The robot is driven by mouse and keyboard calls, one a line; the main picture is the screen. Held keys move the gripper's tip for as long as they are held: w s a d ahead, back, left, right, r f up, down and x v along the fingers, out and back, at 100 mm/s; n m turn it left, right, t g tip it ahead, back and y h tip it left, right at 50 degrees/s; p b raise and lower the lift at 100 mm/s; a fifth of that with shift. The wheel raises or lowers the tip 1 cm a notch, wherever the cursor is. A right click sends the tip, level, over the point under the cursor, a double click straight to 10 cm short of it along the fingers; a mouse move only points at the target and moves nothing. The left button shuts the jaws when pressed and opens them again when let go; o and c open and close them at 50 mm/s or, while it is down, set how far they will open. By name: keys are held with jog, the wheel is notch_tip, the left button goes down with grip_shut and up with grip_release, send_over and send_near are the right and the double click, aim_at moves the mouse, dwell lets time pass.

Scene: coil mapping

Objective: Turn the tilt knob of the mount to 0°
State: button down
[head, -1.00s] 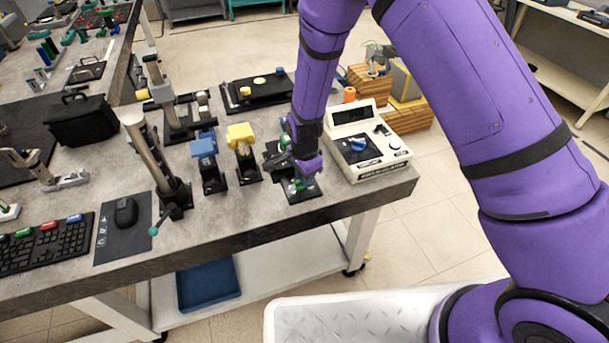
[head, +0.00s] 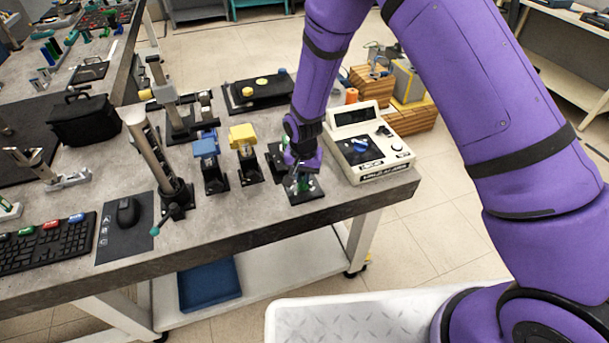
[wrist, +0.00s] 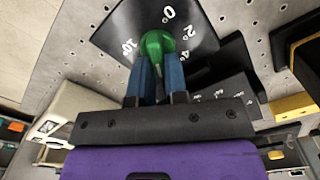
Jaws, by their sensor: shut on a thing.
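The tilt knob (wrist: 157,44) is green and stands on the mount's dark dial plate (wrist: 120,22) in the wrist view. White marks on the plate read 0°, 2° and 4° from top to right, with another mark, seemingly 10, at the left. My gripper (wrist: 158,66) has its two blue fingers closed on the knob from below in the picture. The fingers hide part of the knob, and I cannot tell exactly which mark it points at. In the head view my gripper (head: 302,178) is over the mount's black base plate (head: 307,196) near the table's front edge.
A cream console (head: 372,160) with a display stands just right of the mount. Yellow-topped (head: 243,137) and blue-topped (head: 206,146) devices stand to its left. A black tray (head: 258,93) lies behind. The table's front edge (head: 260,238) is close.

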jog(key=n, duration=0.4)
jog(key=shift+a+n, duration=0.25)
jog(key=shift+n, duration=0.05)
jog(key=n, duration=0.3)
jog(key=shift+a+n, duration=0.2)
jog(key=shift+n, duration=0.2)
jog(key=n, duration=0.3)
jog(key=shift+s+a+n, duration=0.15)
jog(key=shift+a+n, duration=0.05)
jog(key=shift+n, duration=0.1)
jog(key=n, duration=0.3)
jog(key=shift+s+a+n, duration=0.1)
jog(key=shift+s+n, duration=0.05)
jog(key=shift+n, duration=0.15)
jog(key=n, duration=0.3)
jog(key=shift+s+n, duration=0.2)
jog(key=shift+n, duration=0.1)
jog(key=n, duration=0.3)
jog(key=shift+s+n, duration=0.2)
jog(key=shift+n, duration=0.1)
jog(key=n, duration=0.4)
jog(key=shift+s, duration=0.25)
jog(key=shift+s+d+n, duration=0.1)
jog(key=shift+d+n, duration=0.1)
jog(key=shift+n, duration=1.8)
